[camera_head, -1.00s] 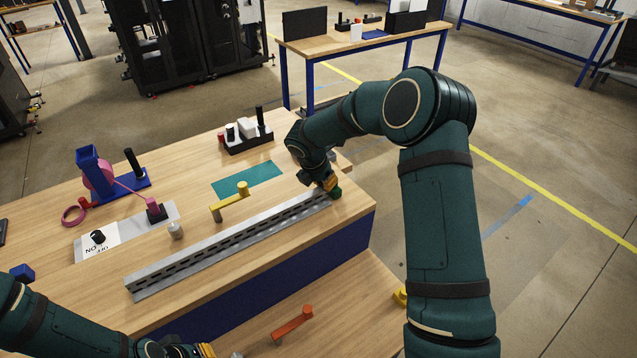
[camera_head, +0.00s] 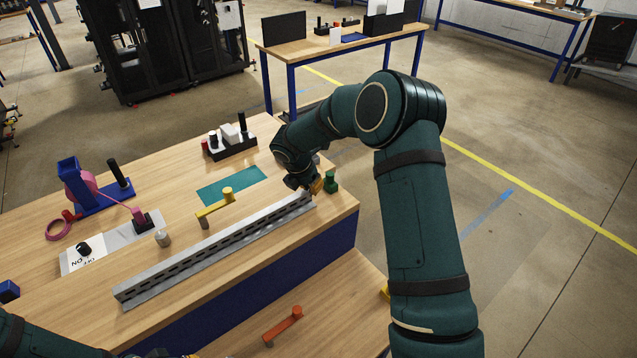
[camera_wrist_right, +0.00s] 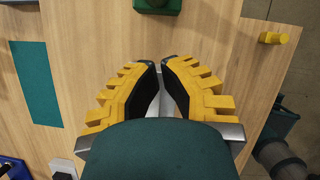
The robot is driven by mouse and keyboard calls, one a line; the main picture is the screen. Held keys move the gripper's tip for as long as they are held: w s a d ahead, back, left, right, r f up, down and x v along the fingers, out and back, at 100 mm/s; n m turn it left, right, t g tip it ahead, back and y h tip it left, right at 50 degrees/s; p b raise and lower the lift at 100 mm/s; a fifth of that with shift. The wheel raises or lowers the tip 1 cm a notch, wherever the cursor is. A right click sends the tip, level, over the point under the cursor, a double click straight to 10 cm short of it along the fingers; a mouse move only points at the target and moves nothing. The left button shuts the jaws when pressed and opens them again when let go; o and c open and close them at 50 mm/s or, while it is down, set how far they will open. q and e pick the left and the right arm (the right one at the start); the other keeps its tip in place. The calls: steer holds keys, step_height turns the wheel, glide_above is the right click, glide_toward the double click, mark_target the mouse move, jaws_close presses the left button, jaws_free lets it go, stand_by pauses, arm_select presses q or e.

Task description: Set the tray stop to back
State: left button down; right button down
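Which part is the tray stop I cannot tell for sure. A green upright piece (camera_head: 330,182) stands at the right end of the workbench. Its green base also shows at the top of the right wrist view (camera_wrist_right: 158,5), beyond the fingertips and apart from them. My right gripper (camera_head: 314,186) points down beside the end of a slotted grey rail (camera_head: 215,250), just left of the green piece. In the right wrist view its yellow fingers (camera_wrist_right: 160,64) nearly meet at the tips, with nothing clearly held. My left gripper (camera_head: 190,356) barely shows at the bottom edge.
A yellow handle (camera_head: 214,205), a teal mat (camera_head: 232,186) and a small grey cylinder (camera_head: 162,238) are behind the rail. A black holder (camera_head: 230,148) stands farther back. An orange handle (camera_head: 283,325) lies on the lower wooden surface.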

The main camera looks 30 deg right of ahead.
steer(key=v, duration=0.9)
steer(key=shift+d+r, duration=0.15)
steer(key=shift+r, duration=0.25)
steer(key=shift+f, duration=0.1)
